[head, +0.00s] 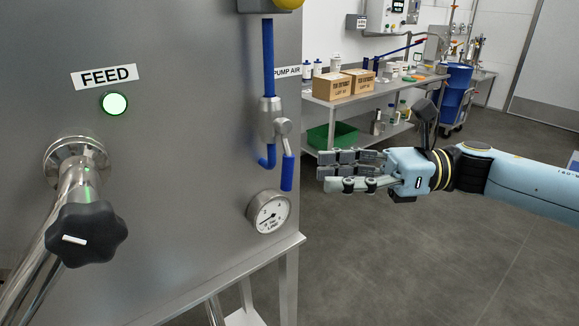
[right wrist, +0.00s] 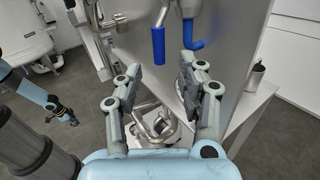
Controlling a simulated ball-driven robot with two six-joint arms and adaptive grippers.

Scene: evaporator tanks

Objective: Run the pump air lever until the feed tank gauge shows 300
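The pump air lever (head: 287,172) has a blue grip hanging down from a metal valve (head: 270,120) on the steel tank, below the PUMP AIR label. It also shows in the right wrist view (right wrist: 158,45), ahead of my fingers. My right gripper (head: 326,171) is to the right of the lever, apart from it. Its fingers are spread and empty, as the right wrist view (right wrist: 160,82) shows. A round dial gauge (head: 268,213) sits below the lever; its reading is too small to tell. My left gripper (right wrist: 63,114) seems to show small at the left of the right wrist view.
A lit green lamp (head: 115,103) is under the FEED label (head: 104,77). A black knob (head: 87,235) on a pipe sticks out at the left. A steel bench (head: 390,92) with boxes stands behind. The floor (head: 430,265) at the right is clear.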

